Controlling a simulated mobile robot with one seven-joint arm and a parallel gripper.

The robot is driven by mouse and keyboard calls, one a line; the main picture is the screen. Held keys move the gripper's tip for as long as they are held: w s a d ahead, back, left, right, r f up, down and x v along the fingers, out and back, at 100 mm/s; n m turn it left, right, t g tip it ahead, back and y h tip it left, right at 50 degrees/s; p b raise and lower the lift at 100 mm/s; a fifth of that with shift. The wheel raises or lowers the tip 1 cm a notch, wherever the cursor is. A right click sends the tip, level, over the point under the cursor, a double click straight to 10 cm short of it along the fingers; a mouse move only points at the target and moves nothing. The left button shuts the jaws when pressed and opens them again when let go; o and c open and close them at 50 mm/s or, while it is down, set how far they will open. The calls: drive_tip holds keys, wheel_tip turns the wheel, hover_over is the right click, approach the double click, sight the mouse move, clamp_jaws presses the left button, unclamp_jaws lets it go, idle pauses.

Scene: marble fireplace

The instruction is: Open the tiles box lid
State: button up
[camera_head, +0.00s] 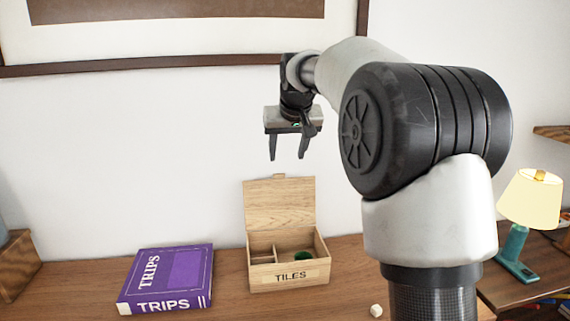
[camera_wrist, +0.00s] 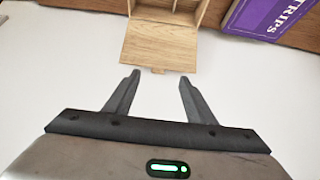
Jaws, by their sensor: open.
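The wooden tiles box (camera_head: 289,274) stands on the wooden surface, with "TILES" written on its front. Its lid (camera_head: 280,205) stands up at the back, raised and leaning near the wall, so the inside shows. A divider and a green item (camera_head: 303,256) are visible inside. My gripper (camera_head: 287,158) is above the lid, pointing down, open and empty, apart from the box. In the wrist view the lid (camera_wrist: 160,45) lies just beyond my open fingers (camera_wrist: 157,78), with its small tab toward them. The box (camera_wrist: 172,8) is partly cut off at the top.
A purple "TRIPS" book (camera_head: 168,278) lies to the left of the box; it also shows in the wrist view (camera_wrist: 262,15). A lamp (camera_head: 530,200) stands at the far right. The wall is close behind.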

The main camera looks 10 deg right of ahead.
drive_tip(key=v, duration=0.3)
drive_tip(key=shift+s+r, duration=0.2)
drive_tip(key=g+p, duration=0.2)
drive_tip(key=p, duration=1.1)
approach(279, 176)
drive_tip(key=shift+g, duration=0.3)
drive_tip(key=x, duration=0.2)
drive_tip(key=p+x, duration=0.1)
drive_tip(key=x, duration=0.4)
drive_tip(key=shift+w+r+p, duration=0.15)
drive_tip(key=shift+w+p, duration=0.1)
drive_tip(key=shift+p, duration=0.05)
clamp_jaws()
